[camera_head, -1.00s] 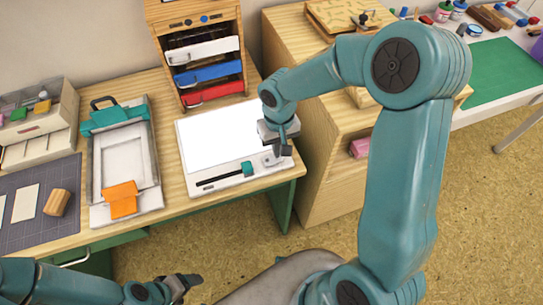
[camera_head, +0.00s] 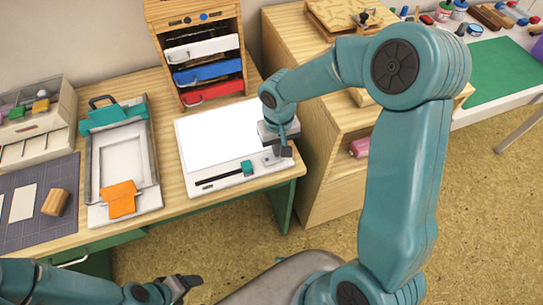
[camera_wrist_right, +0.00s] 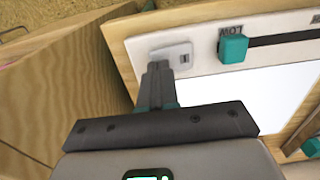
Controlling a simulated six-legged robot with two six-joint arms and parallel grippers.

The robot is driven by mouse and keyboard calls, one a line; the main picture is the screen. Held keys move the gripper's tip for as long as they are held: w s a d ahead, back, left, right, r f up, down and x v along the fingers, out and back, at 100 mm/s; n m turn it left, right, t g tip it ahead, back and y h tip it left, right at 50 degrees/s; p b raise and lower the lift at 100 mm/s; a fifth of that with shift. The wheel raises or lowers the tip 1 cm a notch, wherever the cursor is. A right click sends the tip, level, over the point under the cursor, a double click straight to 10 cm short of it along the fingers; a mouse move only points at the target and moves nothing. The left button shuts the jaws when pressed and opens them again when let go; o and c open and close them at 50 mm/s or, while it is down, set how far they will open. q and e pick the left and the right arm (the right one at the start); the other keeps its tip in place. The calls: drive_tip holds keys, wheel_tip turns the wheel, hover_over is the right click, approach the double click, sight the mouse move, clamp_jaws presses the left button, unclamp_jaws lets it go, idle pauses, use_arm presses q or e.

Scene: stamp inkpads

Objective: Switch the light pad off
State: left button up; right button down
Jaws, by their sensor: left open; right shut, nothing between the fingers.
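The light pad (camera_head: 212,138) lies on the wooden desk, its panel bright white. A teal slider (camera_head: 247,168) sits at the right end of a dark slot on its front strip; in the right wrist view the slider (camera_wrist_right: 233,48) is beside printed letters. A grey rocker switch (camera_wrist_right: 172,55) is on the strip near the pad's corner. My right gripper (camera_head: 285,151) is shut and empty at that corner; in the wrist view its fingertips (camera_wrist_right: 160,66) are over or against the switch's near edge, contact unclear. My left gripper (camera_head: 186,284) is open at the bottom, away from the desk.
A frame with an orange piece (camera_head: 121,199) lies left of the pad. A drawer unit (camera_head: 203,62) with white, blue and red drawers stands behind it. A wooden cabinet (camera_head: 325,150) stands close on the right. A cutting mat (camera_head: 15,225) holds a wooden block (camera_head: 55,202).

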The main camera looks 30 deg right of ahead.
drive_tip(key=shift+f+b, duration=0.5)
drive_tip(key=shift+f, duration=0.05)
drive_tip(key=shift+r, duration=0.1)
drive_tip(key=shift+r+p, duration=2.45)
drive_tip(key=shift+r, duration=1.05)
drive_tip(key=shift+f, duration=0.1)
